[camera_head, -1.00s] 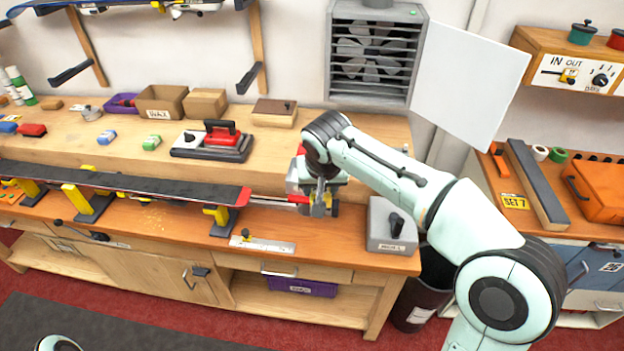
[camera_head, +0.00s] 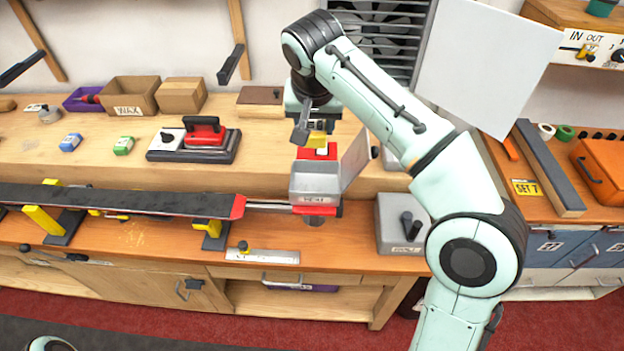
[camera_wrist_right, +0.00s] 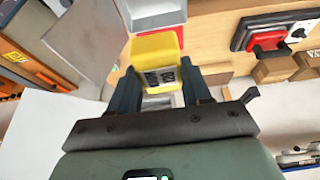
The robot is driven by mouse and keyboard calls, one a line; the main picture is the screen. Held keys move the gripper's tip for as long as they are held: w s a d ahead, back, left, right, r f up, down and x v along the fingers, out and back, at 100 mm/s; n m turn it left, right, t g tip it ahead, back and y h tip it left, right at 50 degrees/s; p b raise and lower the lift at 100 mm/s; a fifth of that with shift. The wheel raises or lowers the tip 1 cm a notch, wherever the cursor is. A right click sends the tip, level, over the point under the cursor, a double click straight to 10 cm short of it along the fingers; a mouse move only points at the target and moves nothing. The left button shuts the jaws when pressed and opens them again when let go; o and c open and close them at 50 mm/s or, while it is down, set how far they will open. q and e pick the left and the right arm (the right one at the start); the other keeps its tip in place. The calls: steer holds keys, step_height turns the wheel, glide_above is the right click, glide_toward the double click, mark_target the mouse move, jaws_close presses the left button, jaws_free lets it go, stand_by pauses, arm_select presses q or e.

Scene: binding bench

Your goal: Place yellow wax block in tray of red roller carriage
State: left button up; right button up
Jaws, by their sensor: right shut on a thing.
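The yellow wax block (camera_head: 317,139) is held in my right gripper (camera_head: 310,128). In the wrist view, the yellow block (camera_wrist_right: 155,50) sits between the two dark fingers of my right gripper (camera_wrist_right: 160,92), which are shut on it. The red roller carriage (camera_head: 315,190) is a grey metal box with a red base at the right end of the long dark ski. The block is at the carriage's back top, over a red part with a white patch. I cannot tell whether it touches the carriage. My left gripper is out of view.
A grey panel (camera_head: 357,158) stands up at the carriage's right. A grey box with a black lever (camera_head: 402,225) stands right of it. A red-handled iron (camera_head: 203,135), small blue and green blocks and cardboard boxes (camera_head: 133,95) are on the raised shelf at left.

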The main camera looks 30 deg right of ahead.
mark_target(318, 148)
steer(key=f, duration=0.2)
steer(key=s+f+b, duration=0.1)
steer(key=f, duration=0.2)
steer(key=shift+s+f, duration=0.1)
steer(key=shift+f, duration=0.2)
steer(key=f, duration=0.1)
steer(key=f+b, duration=0.1)
steer(key=f, duration=0.3)
steer(key=shift+w+b, duration=0.35)
steer(key=shift+w, duration=0.05)
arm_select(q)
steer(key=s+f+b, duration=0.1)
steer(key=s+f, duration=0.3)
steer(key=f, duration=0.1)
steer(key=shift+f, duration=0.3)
arm_select(e)
steer(key=shift+f, duration=2.35)
steer(key=shift+f, duration=0.2)
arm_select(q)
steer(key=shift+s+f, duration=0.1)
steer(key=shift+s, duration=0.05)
arm_select(e)
steer(key=o, duration=1.1)
